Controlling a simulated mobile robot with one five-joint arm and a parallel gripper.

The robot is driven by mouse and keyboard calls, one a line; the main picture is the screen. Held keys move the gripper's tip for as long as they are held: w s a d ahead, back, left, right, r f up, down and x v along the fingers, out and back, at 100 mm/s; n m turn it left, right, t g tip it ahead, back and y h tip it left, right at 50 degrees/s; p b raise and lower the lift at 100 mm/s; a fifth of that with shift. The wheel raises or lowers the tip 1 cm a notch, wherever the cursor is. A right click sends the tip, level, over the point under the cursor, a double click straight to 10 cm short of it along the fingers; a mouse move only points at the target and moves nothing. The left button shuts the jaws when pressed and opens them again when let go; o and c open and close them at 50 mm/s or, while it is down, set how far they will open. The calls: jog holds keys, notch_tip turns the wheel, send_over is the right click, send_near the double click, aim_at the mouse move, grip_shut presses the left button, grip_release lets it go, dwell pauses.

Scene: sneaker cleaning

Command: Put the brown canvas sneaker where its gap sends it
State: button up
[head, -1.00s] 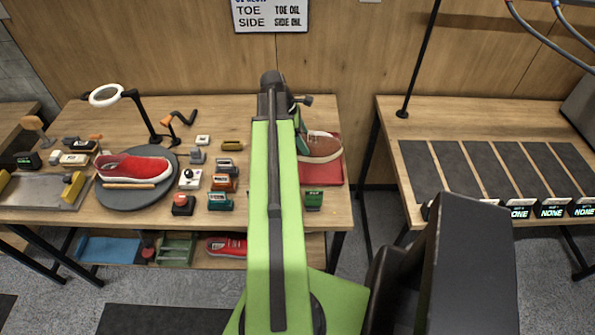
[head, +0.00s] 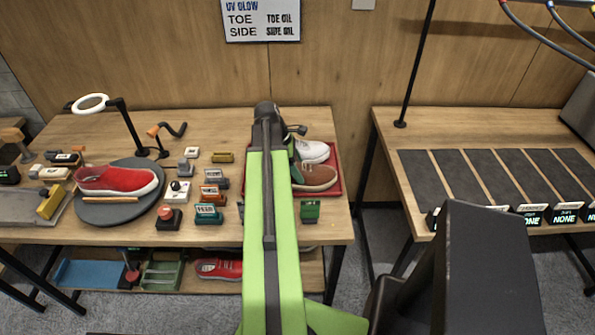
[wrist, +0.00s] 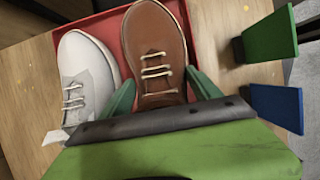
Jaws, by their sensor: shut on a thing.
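The brown canvas sneaker (head: 315,177) is in the front part of the red tray (head: 338,188) at the table's right end. I cannot tell whether its sole rests fully on the tray. In the wrist view the brown sneaker (wrist: 154,50) has white laces and stands between the two green fingers of my gripper (wrist: 163,92), which is shut on it. A white sneaker (head: 312,151) lies beside it in the tray, and it also shows at left in the wrist view (wrist: 86,66).
A red sneaker (head: 115,179) sits on a round grey turntable (head: 130,211) at left. Several small devices stand mid-table; a green block (head: 310,211) is just before the tray. The right bench holds dark mats (head: 470,172) with displays reading NONE (head: 565,217). A wall sign (head: 260,20) hangs behind.

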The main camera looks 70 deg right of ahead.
jog(key=shift+f, duration=0.15)
jog(key=o, duration=2)
jog(key=shift+r, duration=0.2)
jog(key=p+v, duration=1.1)
jog(key=v, duration=0.1)
jog(key=shift+a, duration=0.1)
